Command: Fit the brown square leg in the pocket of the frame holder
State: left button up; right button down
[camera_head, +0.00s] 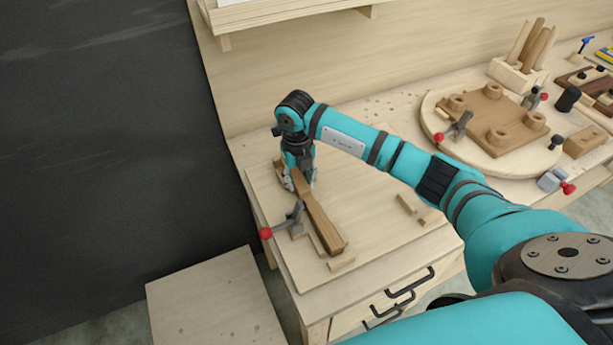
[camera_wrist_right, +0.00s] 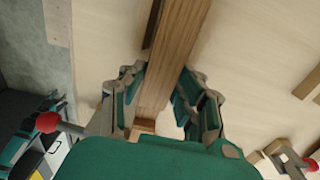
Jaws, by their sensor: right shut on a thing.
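The brown square leg (camera_head: 322,222) lies slanted over the pale board (camera_head: 375,215), its near end beside small wooden blocks. My right gripper (camera_head: 301,181) is shut on the leg near its far end. In the right wrist view, the leg (camera_wrist_right: 174,55) runs up between the two fingers of the right gripper (camera_wrist_right: 160,92). A fixture with a red-tipped clamp (camera_head: 290,220) and wooden blocks (camera_head: 341,264) is on the board, seemingly the frame holder. The leg hides part of it, and I cannot make out the pocket. My left gripper is not in view.
Small wooden blocks (camera_head: 408,204) lie to the right on the board. A round board (camera_head: 437,107) with a brown square piece (camera_head: 492,112), pegs and clamps is at the back right. A block with upright sticks (camera_head: 515,75) stands behind it. A lower wooden surface (camera_head: 210,305) is at the left.

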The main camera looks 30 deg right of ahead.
jog(key=c, duration=1.3)
grip_release()
jog(key=shift+s+f, duration=0.2)
jog(key=shift+f, duration=0.15)
jog(key=o, duration=0.4)
jog(key=shift+w+f, duration=0.1)
jog(key=shift+w, duration=0.05)
